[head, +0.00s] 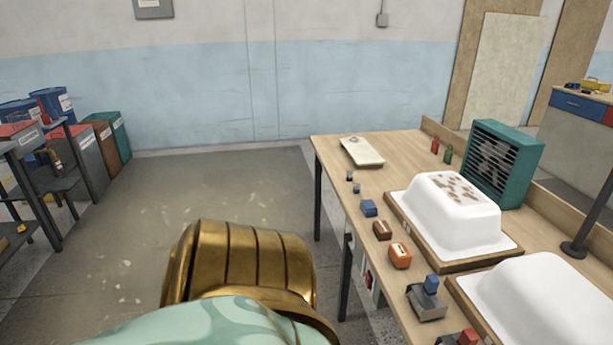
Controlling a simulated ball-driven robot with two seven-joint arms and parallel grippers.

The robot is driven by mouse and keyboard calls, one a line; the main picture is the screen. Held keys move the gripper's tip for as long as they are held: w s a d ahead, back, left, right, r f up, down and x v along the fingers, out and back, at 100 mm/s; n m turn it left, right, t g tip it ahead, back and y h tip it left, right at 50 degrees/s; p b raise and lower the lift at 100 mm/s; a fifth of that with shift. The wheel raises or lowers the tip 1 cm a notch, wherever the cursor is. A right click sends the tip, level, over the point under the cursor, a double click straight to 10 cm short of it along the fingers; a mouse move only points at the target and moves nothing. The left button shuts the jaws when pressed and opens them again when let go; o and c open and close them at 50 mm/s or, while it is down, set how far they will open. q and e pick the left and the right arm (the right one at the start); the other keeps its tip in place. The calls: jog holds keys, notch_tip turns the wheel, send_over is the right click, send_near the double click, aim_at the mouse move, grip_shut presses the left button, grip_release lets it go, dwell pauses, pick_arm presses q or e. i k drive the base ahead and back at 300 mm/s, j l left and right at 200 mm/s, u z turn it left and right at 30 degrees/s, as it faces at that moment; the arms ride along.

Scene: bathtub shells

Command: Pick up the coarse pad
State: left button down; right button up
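Several small blocks lie in a row along the left edge of the wooden workbench (335,150): a blue block (368,208), a brown block (382,230) and an orange block (400,255) with a pale label. I cannot tell which of them is the coarse pad. Nearer, a grey tool (426,305) with a blue top lies on the same edge, and part of a similar one with a red top (466,338) shows at the bottom. Neither of my grippers is in view.
A white tub shell (450,225) with brown spots sits upside down on a wooden base. A second white shell (540,305) is nearer. A teal fan (505,160) and a clipboard (361,151) are on the bench. Open floor (120,230) lies left, before bins (85,155).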

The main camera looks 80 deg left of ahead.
aim_at(382, 231)
jog(key=u, duration=1.9)
